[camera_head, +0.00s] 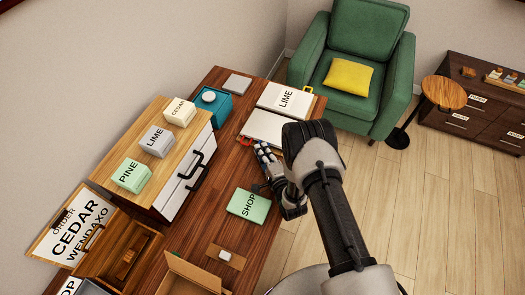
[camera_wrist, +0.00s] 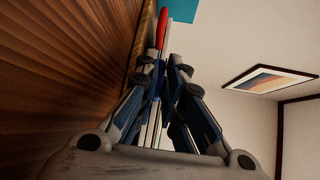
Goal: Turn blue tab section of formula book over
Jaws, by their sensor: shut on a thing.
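The formula book lies open at the far end of the wooden desk. One half (camera_head: 283,98) reads LIME and has a yellow tab (camera_head: 308,89); the nearer half (camera_head: 262,124) is blank white with a red tab (camera_head: 246,140). My gripper (camera_head: 262,150) is at the near edge of the blank half, shut on part of the book. In the wrist view the gripper (camera_wrist: 166,68) closes around thin white and blue edges, with the red tab (camera_wrist: 162,27) just beyond. The blue tab is not clearly visible behind my fingers.
A teal box (camera_head: 211,104) stands left of the book. A drawer unit (camera_head: 160,150) carries CEDAR, LIME and PINE blocks. A green SHOP card (camera_head: 248,205) lies nearer on the desk. A green armchair (camera_head: 345,105) stands beyond the desk.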

